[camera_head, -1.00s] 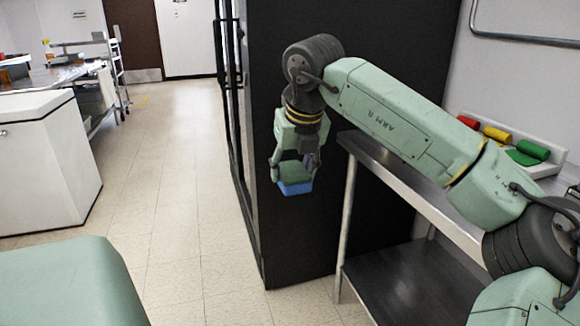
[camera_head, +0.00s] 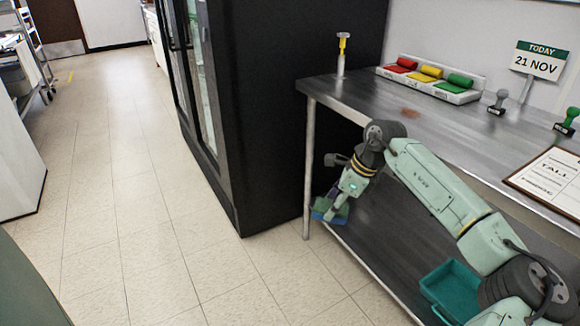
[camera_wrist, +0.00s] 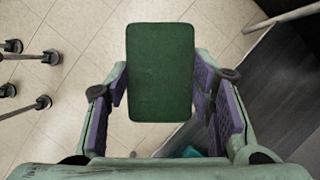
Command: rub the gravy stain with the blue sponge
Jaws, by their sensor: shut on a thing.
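My gripper (camera_head: 338,207) is shut on the blue sponge (camera_head: 320,205), a blue block with a dark green top. In the wrist view the sponge's green face (camera_wrist: 160,72) sits between the purple-padded fingers of my gripper (camera_wrist: 162,95). In the head view the gripper hangs in front of the steel table, below the height of its top, near the left front leg. The gravy stain (camera_head: 411,113) is a small reddish-brown patch on the table top, behind and above my gripper in the picture.
A teal bin (camera_head: 455,288) is on the lower shelf. A black fridge (camera_head: 265,110) stands left.

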